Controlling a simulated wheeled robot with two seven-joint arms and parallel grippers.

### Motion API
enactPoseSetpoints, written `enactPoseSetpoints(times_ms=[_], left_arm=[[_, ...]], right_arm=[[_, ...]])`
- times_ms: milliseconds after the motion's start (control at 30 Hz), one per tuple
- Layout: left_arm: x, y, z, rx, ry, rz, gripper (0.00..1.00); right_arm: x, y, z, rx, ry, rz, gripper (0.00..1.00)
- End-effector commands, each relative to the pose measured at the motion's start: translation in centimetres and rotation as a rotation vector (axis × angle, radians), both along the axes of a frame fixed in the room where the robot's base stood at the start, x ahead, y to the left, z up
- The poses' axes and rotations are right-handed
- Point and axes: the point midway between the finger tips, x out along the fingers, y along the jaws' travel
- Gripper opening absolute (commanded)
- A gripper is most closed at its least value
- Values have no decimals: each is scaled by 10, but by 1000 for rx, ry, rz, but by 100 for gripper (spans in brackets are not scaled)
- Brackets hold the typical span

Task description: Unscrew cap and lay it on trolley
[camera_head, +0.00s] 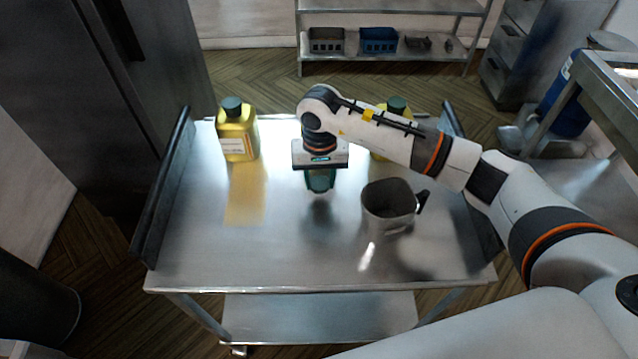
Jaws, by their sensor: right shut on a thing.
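My right gripper (320,178) points down over the middle of the trolley (290,255). It is shut on a teal-green thing (320,182), mostly hidden by the gripper. I cannot tell whether this is a cap or whether it touches the trolley top. A yellow bottle (238,143) with a dark cap (232,106) stands upright to the left of the gripper. A second yellow bottle (380,154) with a green cap (397,105) stands to the right, largely hidden behind my right arm. My left gripper is not in view.
A metal jug (389,210) with a dark handle stands right of the gripper, close to my right arm. Dark raised handles (165,195) bound the trolley's sides. The trolley's front left is clear. A shelf with bins (378,40) stands at the back.

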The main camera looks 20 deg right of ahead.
Motion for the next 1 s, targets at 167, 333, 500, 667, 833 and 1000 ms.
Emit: enactPoseSetpoints(times_ms=[167,333,500,667,833,1000], left_arm=[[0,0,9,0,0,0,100],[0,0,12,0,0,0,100],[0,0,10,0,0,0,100],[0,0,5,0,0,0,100],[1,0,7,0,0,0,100],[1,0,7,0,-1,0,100]], right_arm=[[-1,0,-21,0,4,0,12],[0,0,-36,1,-1,2,12],[0,0,-36,0,-2,2,12],[0,0,-40,0,-2,2,12],[0,0,-39,0,-1,2,61],[0,0,-39,-1,-1,1,61]])
